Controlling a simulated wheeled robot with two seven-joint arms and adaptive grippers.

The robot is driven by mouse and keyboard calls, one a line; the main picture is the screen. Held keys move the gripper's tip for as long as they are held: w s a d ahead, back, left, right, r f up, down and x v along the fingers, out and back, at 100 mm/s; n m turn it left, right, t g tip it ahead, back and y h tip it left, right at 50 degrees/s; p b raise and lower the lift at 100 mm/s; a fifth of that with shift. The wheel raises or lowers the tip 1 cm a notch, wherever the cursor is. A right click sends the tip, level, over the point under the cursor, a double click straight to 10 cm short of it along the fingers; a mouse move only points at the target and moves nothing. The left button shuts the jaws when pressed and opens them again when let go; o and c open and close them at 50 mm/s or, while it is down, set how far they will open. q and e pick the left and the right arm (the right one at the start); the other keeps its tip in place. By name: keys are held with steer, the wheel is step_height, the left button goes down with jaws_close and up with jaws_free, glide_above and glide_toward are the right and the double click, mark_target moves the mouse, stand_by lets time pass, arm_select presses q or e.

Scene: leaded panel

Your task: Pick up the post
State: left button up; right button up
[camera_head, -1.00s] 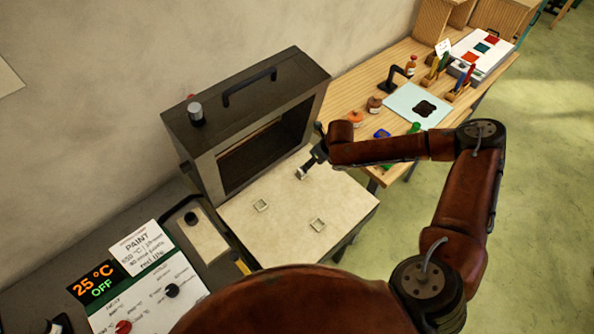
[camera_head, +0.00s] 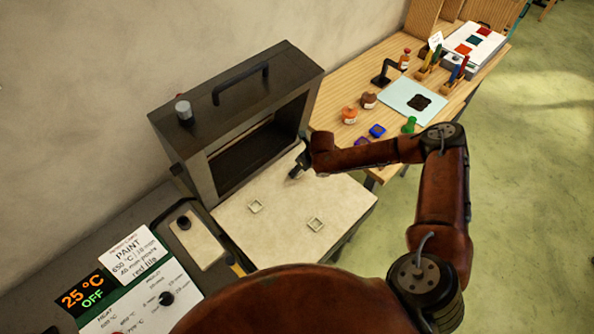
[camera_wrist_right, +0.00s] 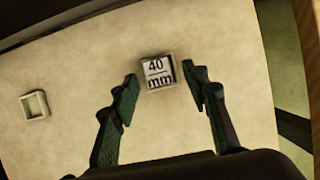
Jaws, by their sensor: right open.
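The post (camera_wrist_right: 156,71) is a small pale square block marked "40 mm", seen from above in the right wrist view. It stands on the cream slab (camera_wrist_right: 75,140). My right gripper (camera_wrist_right: 160,77) is open, with one dark finger on each side of the post and a gap at both sides. In the head view my right gripper (camera_head: 294,174) is low over the back right part of the slab (camera_head: 275,232) and hides the post. My left gripper is in neither view.
Two empty square sockets (camera_head: 256,207) (camera_head: 316,224) are on the slab. A dark kiln (camera_head: 235,115) with an open front stands behind it. A control panel (camera_head: 125,285) reading "25 °C OFF" is at lower left. A wooden bench (camera_head: 440,65) with jars and tools is at right.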

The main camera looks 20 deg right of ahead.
jaws_close()
stand_by(0.5)
steer(key=shift+r, duration=0.25)
